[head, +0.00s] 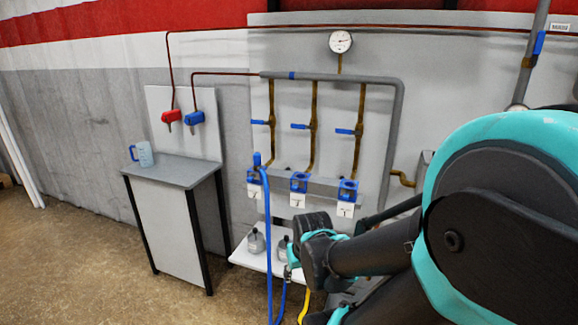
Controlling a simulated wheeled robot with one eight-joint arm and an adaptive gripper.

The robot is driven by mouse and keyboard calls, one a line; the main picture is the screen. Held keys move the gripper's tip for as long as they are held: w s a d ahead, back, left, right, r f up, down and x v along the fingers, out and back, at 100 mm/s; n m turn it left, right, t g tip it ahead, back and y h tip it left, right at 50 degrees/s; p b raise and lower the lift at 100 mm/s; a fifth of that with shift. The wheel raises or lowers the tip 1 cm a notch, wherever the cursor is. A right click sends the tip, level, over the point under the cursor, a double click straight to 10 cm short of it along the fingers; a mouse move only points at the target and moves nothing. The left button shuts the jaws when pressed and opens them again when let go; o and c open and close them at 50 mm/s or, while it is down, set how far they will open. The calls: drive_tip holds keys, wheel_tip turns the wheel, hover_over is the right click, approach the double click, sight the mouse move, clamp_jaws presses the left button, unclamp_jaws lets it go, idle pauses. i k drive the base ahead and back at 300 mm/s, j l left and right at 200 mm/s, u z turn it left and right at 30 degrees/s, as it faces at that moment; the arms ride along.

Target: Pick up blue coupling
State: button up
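Two blue parts could be the blue coupling, and I cannot tell which it is. One is a blue fitting (257,160) at the upper end of a blue hose (267,225), in front of the left blue socket (254,177). The other is a blue handle-like piece (194,118) on the white wall panel, at the end of a thin brown pipe. My gripper (293,262) is low in the middle, near the hose and below the sockets. My wrist hides most of it, so its fingers cannot be made out.
Two more blue sockets (299,181) (347,190) stand right of the first. Grey flasks (256,241) stand on a low white shelf (240,257). Floor at lower left is clear.

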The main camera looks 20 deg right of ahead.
sight(256, 157)
drive_tip(key=z, duration=2.7)
drive_tip(key=u, duration=2.7)
drive_tip(key=j+z, duration=0.1)
drive_tip(key=z, duration=0.35)
drive_tip(key=i+j+z, duration=0.1)
drive_tip(key=j+z, duration=0.2)
drive_tip(key=j, duration=0.3)
drive_tip(key=j+z, duration=0.35)
drive_tip(key=j, duration=0.25)
drive_tip(key=i, duration=0.05)
